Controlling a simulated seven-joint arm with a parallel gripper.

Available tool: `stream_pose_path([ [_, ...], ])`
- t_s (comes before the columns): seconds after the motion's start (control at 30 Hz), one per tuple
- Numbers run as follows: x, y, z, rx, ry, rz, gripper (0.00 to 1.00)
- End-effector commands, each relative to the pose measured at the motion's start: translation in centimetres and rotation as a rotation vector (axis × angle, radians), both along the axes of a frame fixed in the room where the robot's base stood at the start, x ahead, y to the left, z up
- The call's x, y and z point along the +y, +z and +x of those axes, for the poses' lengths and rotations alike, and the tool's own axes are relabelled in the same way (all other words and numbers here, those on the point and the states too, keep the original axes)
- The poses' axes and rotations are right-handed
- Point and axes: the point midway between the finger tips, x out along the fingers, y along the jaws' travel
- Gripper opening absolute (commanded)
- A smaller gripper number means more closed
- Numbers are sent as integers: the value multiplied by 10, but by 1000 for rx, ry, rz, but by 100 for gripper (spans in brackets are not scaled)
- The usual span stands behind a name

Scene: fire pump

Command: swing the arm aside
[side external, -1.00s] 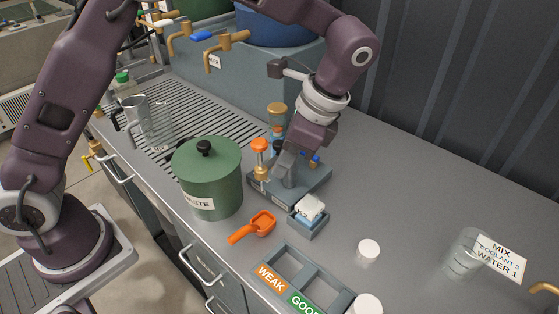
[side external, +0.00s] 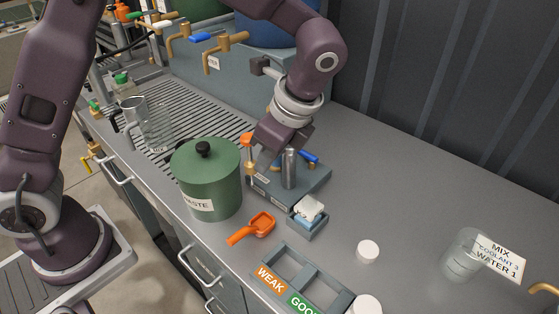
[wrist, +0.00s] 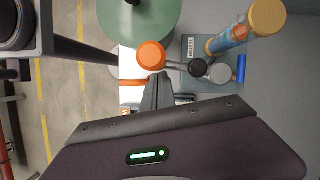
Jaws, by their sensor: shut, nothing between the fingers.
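My gripper (side external: 262,168) is shut and empty. It is tilted down and left over the small blue-grey stand, close to the orange-knobbed brass part (side external: 247,142) at the stand's left. The stand (side external: 313,189) carries an upright metal post (side external: 289,168) and a blue lever (side external: 309,158). In the wrist view, the shut fingers (wrist: 158,82) point toward the orange knob (wrist: 151,55), and I cannot tell whether they touch it. A black knob (wrist: 197,67), a blue handle (wrist: 241,68) and a tan-capped cylinder (wrist: 266,17) show to its right.
The green WASTE pot (side external: 207,181) stands close left of the stand. An orange scoop (side external: 253,229), a sponge holder (side external: 307,221) and the WEAK/GOOD tray (side external: 291,273) lie in front. A beaker (side external: 461,256) stands far right.

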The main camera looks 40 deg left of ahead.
Motion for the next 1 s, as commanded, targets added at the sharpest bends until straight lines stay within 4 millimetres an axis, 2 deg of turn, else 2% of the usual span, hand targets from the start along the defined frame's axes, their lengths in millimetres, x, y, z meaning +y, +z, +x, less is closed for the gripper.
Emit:
stream_pose_path([
  [0.13,-9,0,3,1,0,3,0],
  [0.3,-43,1,12,-2,-4,-1,0],
  [0.5,-63,58,17,-5,-1,-3,0],
  [0.6,-70,77,19,-3,-2,-2,0],
  [0.73,-74,91,20,-3,1,-1,0],
  [0.8,-67,101,17,-22,28,-13,0],
  [0.87,-52,117,11,-69,94,-46,0],
  [0.97,-9,148,-17,-201,292,-135,0],
  [1.0,8,157,-34,-261,390,-178,0],
])
